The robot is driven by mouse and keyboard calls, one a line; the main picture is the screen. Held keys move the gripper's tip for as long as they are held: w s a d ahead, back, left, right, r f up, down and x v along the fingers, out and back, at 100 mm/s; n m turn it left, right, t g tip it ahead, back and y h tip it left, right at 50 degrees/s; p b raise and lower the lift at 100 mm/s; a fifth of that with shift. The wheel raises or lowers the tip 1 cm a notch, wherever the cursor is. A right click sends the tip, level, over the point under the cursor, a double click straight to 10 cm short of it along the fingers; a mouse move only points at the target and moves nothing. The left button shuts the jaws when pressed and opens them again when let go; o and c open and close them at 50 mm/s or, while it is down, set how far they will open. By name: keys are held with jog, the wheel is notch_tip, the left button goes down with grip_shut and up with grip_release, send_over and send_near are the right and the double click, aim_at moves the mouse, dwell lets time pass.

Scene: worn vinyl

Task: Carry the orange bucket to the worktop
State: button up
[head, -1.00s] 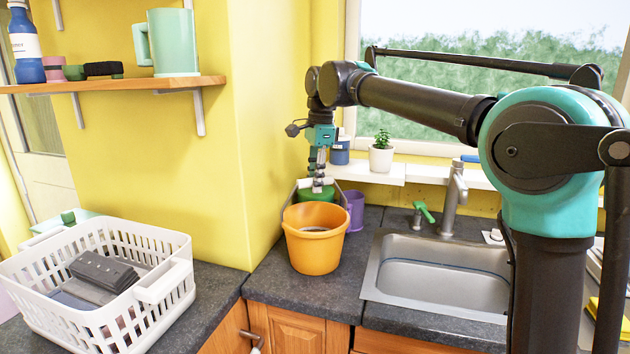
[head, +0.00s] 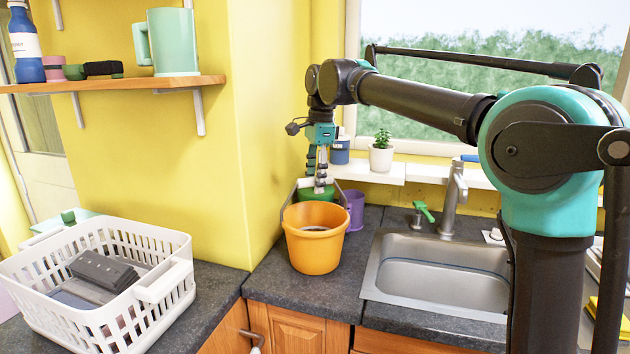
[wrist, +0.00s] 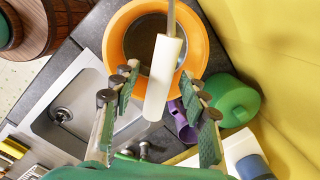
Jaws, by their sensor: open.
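The orange bucket (head: 313,251) stands upright on the dark worktop (head: 270,285), in the corner left of the sink. Its wire handle is raised, with a white grip (wrist: 164,80). In the wrist view the bucket (wrist: 115,45) lies below my gripper (wrist: 158,108), which is open. The white grip sits in the gap between the spread fingers and extends toward the bucket. In the head view my gripper (head: 318,182) is just above and behind the bucket's rim, by the handle. Whether a finger touches the grip I cannot tell.
A green pot (wrist: 232,102) and a purple cup (head: 354,209) stand close behind the bucket. The sink (head: 440,270) and tap (head: 452,200) are to the right. A white basket (head: 150,310) stands at left. The yellow wall (head: 262,130) is near my gripper.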

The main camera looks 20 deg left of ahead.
jog(key=shift+d+r, duration=0.2)
jog(key=shift+r, duration=1.75)
jog(key=shift+d+r, duration=0.15)
jog(key=shift+r, duration=1.75)
notch_tip(320, 180, up, 12)
jog(key=d, duration=0.1)
jog(key=shift+w, duration=0.15)
